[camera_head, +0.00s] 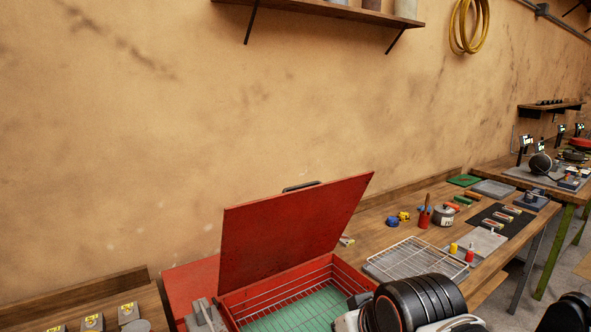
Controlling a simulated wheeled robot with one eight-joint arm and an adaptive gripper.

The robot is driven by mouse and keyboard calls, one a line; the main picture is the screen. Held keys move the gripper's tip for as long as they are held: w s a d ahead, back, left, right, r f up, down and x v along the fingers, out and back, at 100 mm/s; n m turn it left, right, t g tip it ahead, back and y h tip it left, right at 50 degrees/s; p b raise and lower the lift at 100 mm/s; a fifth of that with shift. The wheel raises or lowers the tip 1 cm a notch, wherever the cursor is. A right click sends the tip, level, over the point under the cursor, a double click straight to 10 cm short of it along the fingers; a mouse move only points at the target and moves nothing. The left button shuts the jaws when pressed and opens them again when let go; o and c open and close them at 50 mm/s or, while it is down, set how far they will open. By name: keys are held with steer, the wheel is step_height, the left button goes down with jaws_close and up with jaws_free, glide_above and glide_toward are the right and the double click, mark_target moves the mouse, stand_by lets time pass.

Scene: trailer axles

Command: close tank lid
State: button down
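A red tank (343,271) stands at the bottom centre, with a wire rack and a green surface inside it. Its red lid (290,232) is raised and leans back toward the wall, so the tank is open. A dark handle (301,186) shows at the lid's top edge. My arm, black and white, fills the lower right in front of the tank's right corner. My gripper's fingers cannot be made out, so its state and its contact with the lid are hidden.
A wooden bench (377,222) to the right holds a wire rack (415,258), a small pot (443,214), bottles and small parts. A shelf (330,12) hangs above. Grey blocks (92,322) sit at the lower left. The space above the lid is clear.

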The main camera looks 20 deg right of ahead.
steer(key=w+r+n+y+p, duration=0.1)
steer(key=w+r+p, duration=1.05)
steer(key=r, duration=0.45)
step_height(320, 180, up, 12)
steer(key=n+t+y+p, duration=0.1)
steer(key=n+p, duration=0.1)
steer(key=p, duration=1)
glide_above(296, 194)
steer(key=s+d, duration=0.1)
steer(key=s, duration=0.1)
steer(key=x, duration=1)
steer(key=shift+w+a+f, duration=0.1)
steer(key=shift+w, duration=0.05)
steer(key=s, duration=0.1)
steer(key=s+d+f+p, duration=0.1)
steer(key=shift+s+f, duration=0.15)
steer(key=shift+s, duration=0.6)
steer(key=shift+w+f, duration=0.1)
steer(key=shift+f, duration=0.15)
steer(key=shift+d, duration=0.1)
